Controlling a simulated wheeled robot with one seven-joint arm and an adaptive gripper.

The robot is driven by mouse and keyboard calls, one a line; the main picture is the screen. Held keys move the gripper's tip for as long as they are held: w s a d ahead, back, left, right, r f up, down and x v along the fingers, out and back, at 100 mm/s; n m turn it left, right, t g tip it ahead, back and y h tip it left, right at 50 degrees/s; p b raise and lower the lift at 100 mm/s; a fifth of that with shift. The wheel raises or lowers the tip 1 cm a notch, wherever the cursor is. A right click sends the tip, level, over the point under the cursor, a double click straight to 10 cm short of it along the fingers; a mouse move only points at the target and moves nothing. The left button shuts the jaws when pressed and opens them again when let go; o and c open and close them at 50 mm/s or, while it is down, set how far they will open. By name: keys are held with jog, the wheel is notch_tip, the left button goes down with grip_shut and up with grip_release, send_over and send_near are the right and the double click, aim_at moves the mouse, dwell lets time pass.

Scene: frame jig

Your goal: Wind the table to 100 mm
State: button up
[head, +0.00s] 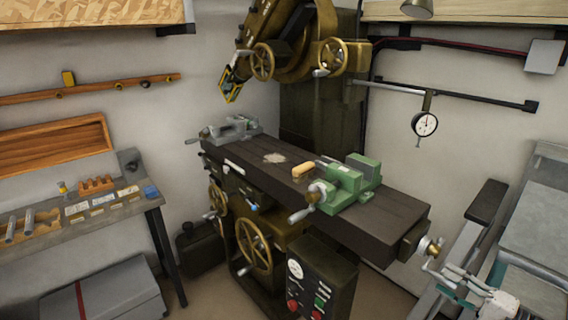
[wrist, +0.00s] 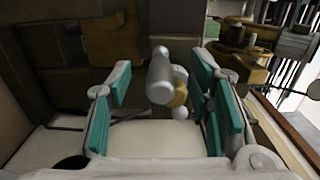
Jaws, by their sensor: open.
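The dark machine table (head: 385,222) runs diagonally across the head view. At its near right end is a crank (head: 430,246) with a brass and silver hub. My gripper (head: 452,282) is just right of and below this crank in the head view. In the wrist view my gripper (wrist: 162,90) is open, with teal pads on both sides. A silver cylindrical handle (wrist: 160,78) shows between the pads, with a brass part and a pale ball beside it. The pads appear clear of it; its depth between them is hard to tell. No table position reading is legible.
A green vise (head: 350,182) and a grey vise (head: 232,130) stand on the table. A control box (head: 318,275) and a brass handwheel (head: 252,246) are at the machine's front. A dial gauge (head: 425,124) hangs on the wall. A workbench (head: 100,210) is at left.

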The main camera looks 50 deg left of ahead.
jog(key=d, duration=0.7)
jog(key=shift+d, duration=0.2)
jog(key=shift+s+r, duration=0.1)
jog(key=shift+s, duration=0.05)
